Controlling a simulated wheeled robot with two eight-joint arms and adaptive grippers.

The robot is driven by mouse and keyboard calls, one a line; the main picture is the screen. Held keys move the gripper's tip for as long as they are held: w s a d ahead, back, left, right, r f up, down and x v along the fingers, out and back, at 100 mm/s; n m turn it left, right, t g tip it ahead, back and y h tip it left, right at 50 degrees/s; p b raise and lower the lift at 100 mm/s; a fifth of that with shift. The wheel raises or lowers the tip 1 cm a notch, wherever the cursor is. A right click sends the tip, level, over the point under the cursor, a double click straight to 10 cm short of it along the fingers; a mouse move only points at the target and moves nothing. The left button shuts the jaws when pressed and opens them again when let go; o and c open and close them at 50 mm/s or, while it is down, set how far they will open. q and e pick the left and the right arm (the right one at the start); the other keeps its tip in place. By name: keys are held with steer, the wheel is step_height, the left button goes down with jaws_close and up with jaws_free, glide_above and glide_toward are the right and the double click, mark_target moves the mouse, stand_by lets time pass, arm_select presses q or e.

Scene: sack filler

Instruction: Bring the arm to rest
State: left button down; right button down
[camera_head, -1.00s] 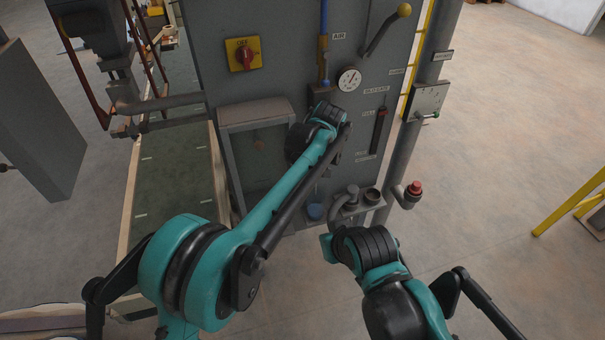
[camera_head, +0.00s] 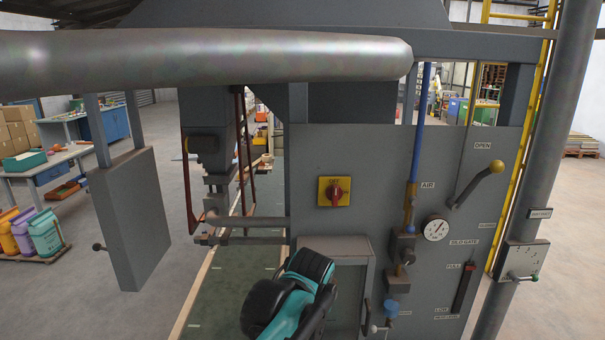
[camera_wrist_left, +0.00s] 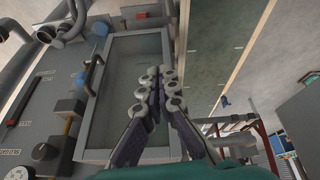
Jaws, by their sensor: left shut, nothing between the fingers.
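My left arm, teal and black, reaches up from the bottom of the head view in front of the grey sack-filler panel (camera_head: 375,170). Its fingers cannot be made out there. In the left wrist view my left gripper (camera_wrist_left: 160,82) has its two fingers together at the tips, shut and empty. They lie in front of a grey framed box (camera_wrist_left: 118,75) on the panel, and I see no contact with it. My right gripper and arm are in neither current view.
The panel carries a red-and-yellow rotary switch (camera_head: 334,191), a pressure gauge (camera_head: 436,228), a blue-handled valve (camera_head: 390,308) and a yellow-knobbed lever (camera_head: 480,184). A thick grey pipe (camera_head: 200,62) crosses high up. A grey cabinet (camera_head: 135,220) hangs at left.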

arm_select(q)
steer(key=s+a+f+t+b, duration=0.1)
steer(key=s+a+f+b, duration=0.1)
steer(key=s+a+f, duration=0.4)
steer(key=s+a+f+m+t+b, duration=0.1)
steer(key=s+a+f, duration=0.5)
steer(key=s+a, duration=0.6)
steer(key=shift+s+a+f+b, duration=0.2)
steer(key=shift+a+b, duration=0.15)
steer(key=shift+a, duration=0.2)
